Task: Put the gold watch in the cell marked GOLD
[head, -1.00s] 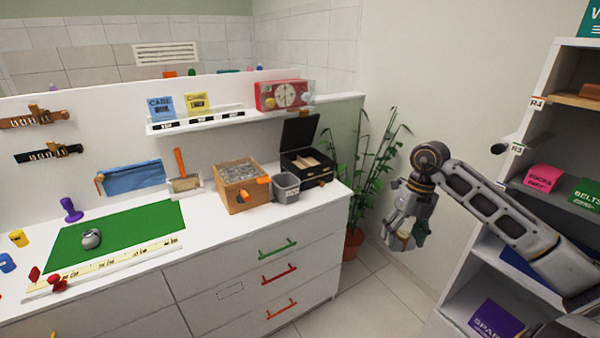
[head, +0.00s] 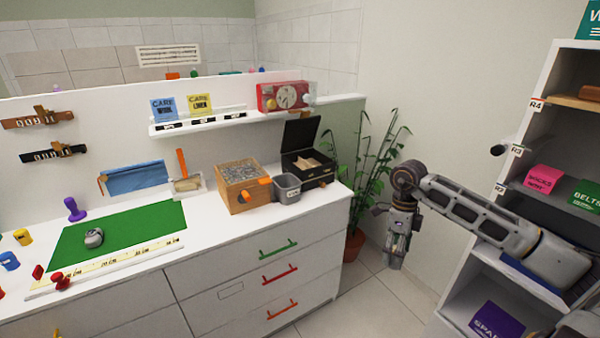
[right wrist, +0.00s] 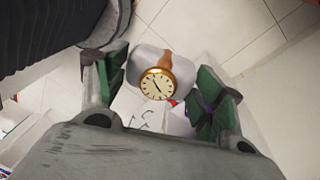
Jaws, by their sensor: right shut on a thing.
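The gold watch (right wrist: 157,84) shows in the right wrist view, with a round cream dial, gold case and brown strap, on a pale cushion (right wrist: 150,61). My right gripper (head: 394,262) is shut on it, one green-padded finger at each side. In the head view this gripper hangs pointing down over the floor, right of the dresser and in front of the plant; the watch is hard to make out there. An open black box (head: 308,168) with pale compartments stands at the dresser's back right. No GOLD marking is readable. My left gripper is out of view.
A grey bin (head: 287,189) and a wooden box (head: 243,187) stand left of the black box. A leafy plant (head: 372,165) stands beside the dresser (head: 225,250). Open shelves (head: 535,130) rise at the right. The green mat (head: 120,235) holds a small grey object.

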